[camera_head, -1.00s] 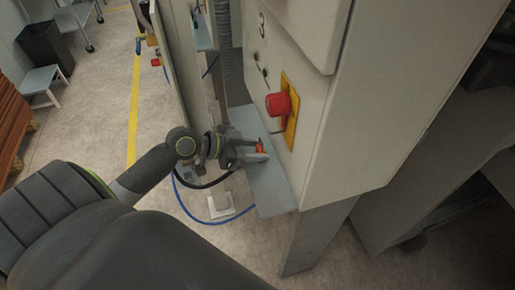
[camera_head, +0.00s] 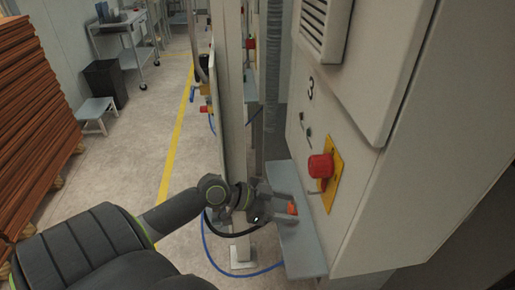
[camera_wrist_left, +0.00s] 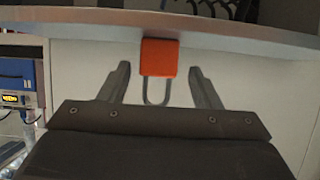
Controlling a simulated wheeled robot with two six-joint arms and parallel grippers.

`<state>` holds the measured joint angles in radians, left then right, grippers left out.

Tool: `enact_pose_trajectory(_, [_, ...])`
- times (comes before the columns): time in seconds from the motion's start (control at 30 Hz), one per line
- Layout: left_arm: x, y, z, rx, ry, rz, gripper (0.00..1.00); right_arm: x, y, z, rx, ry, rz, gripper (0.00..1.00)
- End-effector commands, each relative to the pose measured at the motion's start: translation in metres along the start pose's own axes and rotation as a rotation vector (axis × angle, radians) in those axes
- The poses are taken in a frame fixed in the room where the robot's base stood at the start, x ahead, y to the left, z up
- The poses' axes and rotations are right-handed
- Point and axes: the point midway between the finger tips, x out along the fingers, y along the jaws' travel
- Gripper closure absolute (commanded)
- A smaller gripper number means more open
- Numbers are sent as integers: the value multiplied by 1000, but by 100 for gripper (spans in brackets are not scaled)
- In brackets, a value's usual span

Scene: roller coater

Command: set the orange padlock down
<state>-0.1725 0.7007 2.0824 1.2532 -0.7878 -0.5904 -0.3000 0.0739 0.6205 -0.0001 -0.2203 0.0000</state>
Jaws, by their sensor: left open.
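The orange padlock (camera_wrist_left: 159,57) is in the left wrist view, with its grey shackle pointing toward my gripper. It lies between the two open fingers of my left gripper (camera_wrist_left: 158,85), with a gap to each finger. In the head view the padlock (camera_head: 291,208) shows as a small orange patch at the fingertips of my left gripper (camera_head: 284,205), over the grey shelf (camera_head: 303,252) on the cabinet's side. The left fingers partly hide it there. My right gripper is not in either view.
The cabinet (camera_head: 385,200) carries a red knob (camera_head: 320,166) on a yellow plate just above the shelf. A white post (camera_head: 233,110) stands beside my left wrist. A blue cable (camera_head: 212,255) loops below. Open floor with a yellow line (camera_head: 177,135) lies to the left.

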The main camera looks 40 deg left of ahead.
Motion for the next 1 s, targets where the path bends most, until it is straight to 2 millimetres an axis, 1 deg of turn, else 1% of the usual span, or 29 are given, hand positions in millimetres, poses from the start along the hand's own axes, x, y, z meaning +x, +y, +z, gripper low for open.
enact_pose_trajectory(0.03, [-6,0,2,5,-5,0,42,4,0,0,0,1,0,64])
enact_pose_trajectory(0.2, [-24,0,2,4,-5,1,42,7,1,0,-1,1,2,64])
enact_pose_trajectory(0.6, [-62,1,1,2,-6,3,42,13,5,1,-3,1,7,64])
enact_pose_trajectory(0.87, [-85,1,1,1,-7,2,42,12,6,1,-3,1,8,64])
enact_pose_trajectory(1.0, [-95,2,-2,-2,-2,6,42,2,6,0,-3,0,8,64])
